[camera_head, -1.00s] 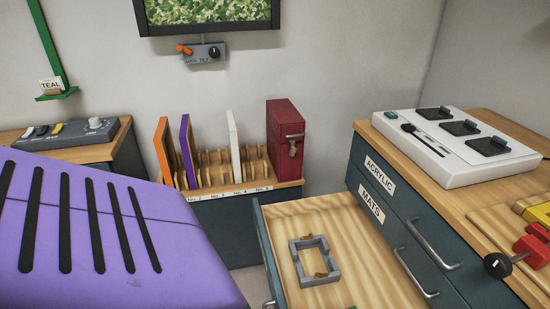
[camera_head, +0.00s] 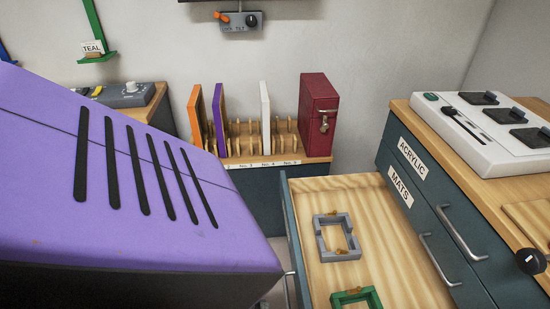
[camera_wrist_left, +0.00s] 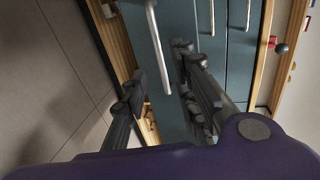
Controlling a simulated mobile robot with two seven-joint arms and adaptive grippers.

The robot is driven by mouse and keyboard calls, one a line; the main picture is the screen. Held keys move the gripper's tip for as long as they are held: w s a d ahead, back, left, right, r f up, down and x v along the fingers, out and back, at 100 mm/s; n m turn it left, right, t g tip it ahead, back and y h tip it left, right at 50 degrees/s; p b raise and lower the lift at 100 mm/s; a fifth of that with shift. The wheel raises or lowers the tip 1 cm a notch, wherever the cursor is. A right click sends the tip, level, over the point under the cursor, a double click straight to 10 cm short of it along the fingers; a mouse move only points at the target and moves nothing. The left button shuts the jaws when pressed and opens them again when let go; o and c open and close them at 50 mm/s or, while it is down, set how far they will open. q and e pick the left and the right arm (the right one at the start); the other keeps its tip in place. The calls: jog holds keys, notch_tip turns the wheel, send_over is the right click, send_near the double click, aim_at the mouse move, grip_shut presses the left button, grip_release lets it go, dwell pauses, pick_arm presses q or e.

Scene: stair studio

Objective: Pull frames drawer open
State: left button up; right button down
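The frames drawer (camera_head: 435,290) stands open in the head view, its pale wooden inside showing. A grey frame (camera_head: 322,246) and a green frame (camera_head: 371,297), cut by the lower edge, lie in it. Its metal handle (camera_head: 287,290) shows partly beside my purple left arm. My left gripper (camera_wrist_left: 155,68) is open in the left wrist view, its two dark fingers apart. A metal bar handle (camera_wrist_left: 157,45) on a blue-grey front appears between and beyond the fingers; contact cannot be told. In the head view my arm hides the fingers. My right gripper is not in view.
Closed drawers labelled ACRYLIC (camera_head: 412,158) and MATS (camera_head: 400,188) stand right of the open drawer, under a white control box (camera_head: 480,145). A slotted rack (camera_head: 240,160) with upright panels and a dark red case (camera_head: 318,110) stand behind.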

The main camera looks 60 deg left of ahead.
pick_arm(q)
jog(key=shift+v, duration=2.4)
